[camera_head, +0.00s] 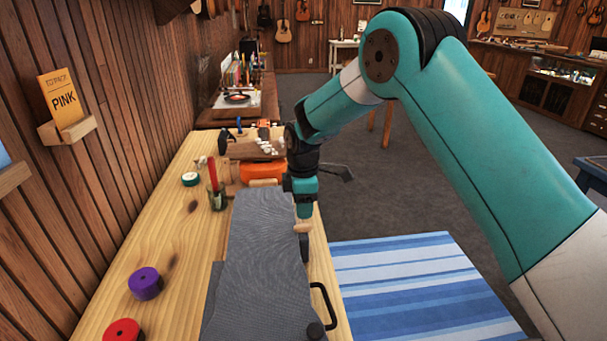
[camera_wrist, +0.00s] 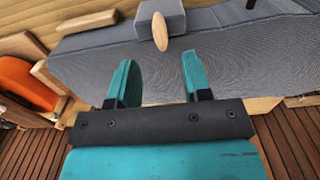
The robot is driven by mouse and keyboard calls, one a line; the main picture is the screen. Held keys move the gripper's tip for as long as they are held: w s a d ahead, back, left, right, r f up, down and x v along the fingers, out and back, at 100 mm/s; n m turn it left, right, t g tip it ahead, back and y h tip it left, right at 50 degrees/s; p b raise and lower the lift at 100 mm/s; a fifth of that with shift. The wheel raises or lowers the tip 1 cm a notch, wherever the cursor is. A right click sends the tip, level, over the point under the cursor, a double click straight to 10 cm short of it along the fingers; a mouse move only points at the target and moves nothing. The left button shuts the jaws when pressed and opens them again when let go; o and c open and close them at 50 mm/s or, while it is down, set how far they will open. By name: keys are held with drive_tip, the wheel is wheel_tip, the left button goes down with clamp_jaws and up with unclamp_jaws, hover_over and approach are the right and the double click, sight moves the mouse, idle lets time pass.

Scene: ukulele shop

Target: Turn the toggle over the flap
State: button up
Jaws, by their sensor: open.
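A grey fabric-covered case (camera_head: 262,250) lies lengthwise on the wooden workbench. In the wrist view its side (camera_wrist: 245,55) fills the upper middle. A small pale wooden oval toggle (camera_wrist: 160,31) stands out there, over the lower edge of a grey block that looks like the flap (camera_wrist: 150,8). Its long side runs up and down in the picture. The toggle also shows in the head view (camera_head: 302,228), just below my gripper (camera_head: 305,212). In the wrist view my gripper (camera_wrist: 158,66) is open and empty. The toggle is ahead of the gap between its teal fingers, not gripped.
A black handle (camera_head: 325,305) sticks out from the case's near right side. An orange object (camera_head: 262,172) lies beyond the case, with a red-topped bottle (camera_head: 214,190) at left. Purple (camera_head: 145,283) and red (camera_head: 123,330) rolls sit on the bench. A striped blue rug (camera_head: 420,285) covers floor at right.

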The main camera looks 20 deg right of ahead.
sight(303, 226)
wheel_tip(303, 226, up, 11)
drive_tip(key=b, duration=0.1)
drive_tip(key=shift+r, duration=0.2)
drive_tip(key=s+a+r+m+y, duration=0.2)
drive_tip(key=s+m, duration=0.2)
drive_tip(key=s, duration=1.3)
drive_tip(key=s+a+r+m+y, duration=0.2)
drive_tip(key=s+m, duration=0.3)
drive_tip(key=s, duration=1.3)
drive_tip(key=shift+s+a+r, duration=0.15)
drive_tip(key=shift+r, duration=0.3)
